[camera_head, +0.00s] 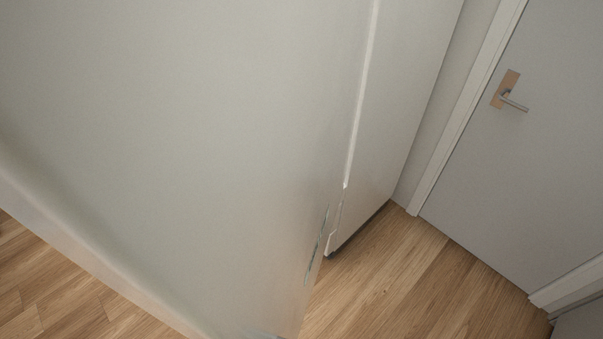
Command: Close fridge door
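A large pale grey panel, which looks like the fridge door (190,150), fills the left and middle of the head view very close to the camera. Its lower edge slants down from the left side to the bottom. Behind its right edge, a pale fridge side (405,90) shows, with a light seam between the two. I cannot tell how far the door stands open. The fridge interior and any handle are hidden. My gripper is not in view.
A grey room door (540,150) with a metal lever handle (513,102) and a white frame (468,105) stands shut at the right. Bare wooden floor (400,280) lies between it and the fridge. More floor shows at the lower left.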

